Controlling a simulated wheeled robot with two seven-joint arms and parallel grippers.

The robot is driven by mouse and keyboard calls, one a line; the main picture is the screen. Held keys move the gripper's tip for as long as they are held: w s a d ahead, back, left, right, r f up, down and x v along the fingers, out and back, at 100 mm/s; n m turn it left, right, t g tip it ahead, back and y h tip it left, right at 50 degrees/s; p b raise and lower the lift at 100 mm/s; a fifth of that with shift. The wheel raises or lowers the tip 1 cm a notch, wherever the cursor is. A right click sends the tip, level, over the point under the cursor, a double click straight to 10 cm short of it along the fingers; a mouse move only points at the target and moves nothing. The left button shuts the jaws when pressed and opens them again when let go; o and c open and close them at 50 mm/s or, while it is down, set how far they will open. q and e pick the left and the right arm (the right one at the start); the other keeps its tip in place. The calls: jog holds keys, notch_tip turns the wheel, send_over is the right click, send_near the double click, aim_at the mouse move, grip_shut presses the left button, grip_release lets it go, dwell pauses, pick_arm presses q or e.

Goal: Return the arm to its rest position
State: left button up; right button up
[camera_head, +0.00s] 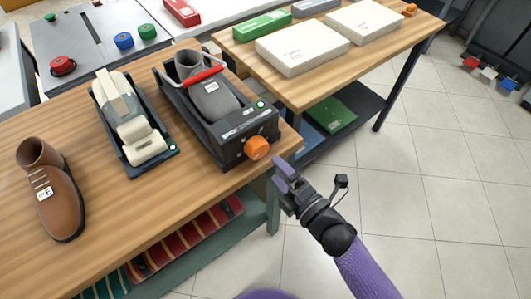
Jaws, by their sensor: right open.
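My right gripper (282,176) is open and empty. It is off the front edge of the wooden table, over the floor and just right of the orange knob. My purple right arm comes in from the lower right. My left gripper does not show.
On the wooden table (95,107) stand a brown shoe (58,200), a navy tray with a cream device (135,120), and a dark machine (232,135) with an orange knob (257,148) holding a grey shoe (212,98). A second table (375,52) carries white boxes (300,48). Tiled floor (440,190) is clear at right.

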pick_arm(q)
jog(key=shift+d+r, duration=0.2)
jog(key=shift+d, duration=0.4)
pick_arm(e)
jog(key=v, duration=0.3)
